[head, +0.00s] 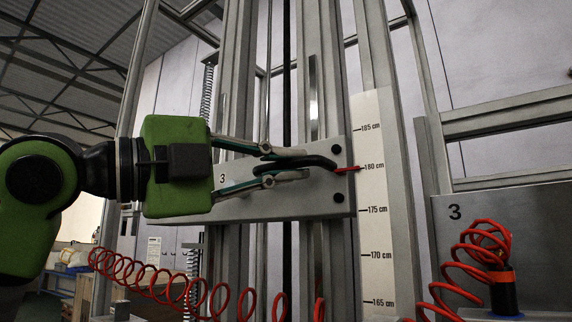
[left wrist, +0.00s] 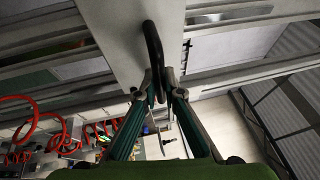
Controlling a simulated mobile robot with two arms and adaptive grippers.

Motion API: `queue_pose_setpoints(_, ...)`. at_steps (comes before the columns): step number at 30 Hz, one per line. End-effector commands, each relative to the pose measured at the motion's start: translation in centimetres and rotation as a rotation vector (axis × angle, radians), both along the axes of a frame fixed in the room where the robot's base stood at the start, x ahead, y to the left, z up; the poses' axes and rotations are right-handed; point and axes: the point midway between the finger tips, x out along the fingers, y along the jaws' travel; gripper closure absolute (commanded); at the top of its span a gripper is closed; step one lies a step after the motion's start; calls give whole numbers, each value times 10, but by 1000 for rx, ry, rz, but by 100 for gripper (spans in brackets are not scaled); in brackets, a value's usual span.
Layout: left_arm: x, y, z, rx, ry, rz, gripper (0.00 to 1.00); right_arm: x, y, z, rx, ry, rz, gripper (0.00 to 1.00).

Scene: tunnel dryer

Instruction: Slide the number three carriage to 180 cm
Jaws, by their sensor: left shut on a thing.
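The number three carriage (head: 300,202) is a grey plate marked 3 across the vertical rails in the head view. My left gripper (head: 285,167) comes in from the left and is shut on its black bar handle (head: 322,160). The left wrist view also shows the handle (left wrist: 152,45) between the fingertips (left wrist: 160,85). A red pointer (head: 347,169) at the plate's right edge lies about level with the 180 cm mark on the white scale (head: 376,235). The scale shows marks from 165 to 185 cm. My right gripper is not in view.
A coiled red hose (head: 222,300) hangs below the plate and leads toward a black fitting (head: 502,290) at the right. A grey panel marked 3 (head: 458,250) stands to the right of the scale. Vertical metal rails (head: 237,75) run above and below the carriage.

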Motion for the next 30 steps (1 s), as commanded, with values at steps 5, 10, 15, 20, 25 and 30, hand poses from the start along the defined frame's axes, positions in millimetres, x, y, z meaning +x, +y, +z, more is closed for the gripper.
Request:
queue_pose_setpoints(5, 0, 1, 1, -3, -1, 2, 74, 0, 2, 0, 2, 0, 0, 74)
queue_pose_setpoints(10, 0, 0, 0, 0, 0, 1, 74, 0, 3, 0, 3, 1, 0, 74)
queue_pose_setpoints(15, -1, 3, -1, 1, 1, 1, 74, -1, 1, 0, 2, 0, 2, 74)
queue_pose_setpoints(20, -11, 20, -4, 1, -1, 3, 74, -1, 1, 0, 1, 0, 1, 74)
queue_pose_setpoints(25, -29, 52, -10, -1, -1, 6, 74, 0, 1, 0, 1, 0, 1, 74)
queue_pose_setpoints(30, -46, 80, -16, -2, 0, 5, 74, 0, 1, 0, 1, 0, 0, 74)
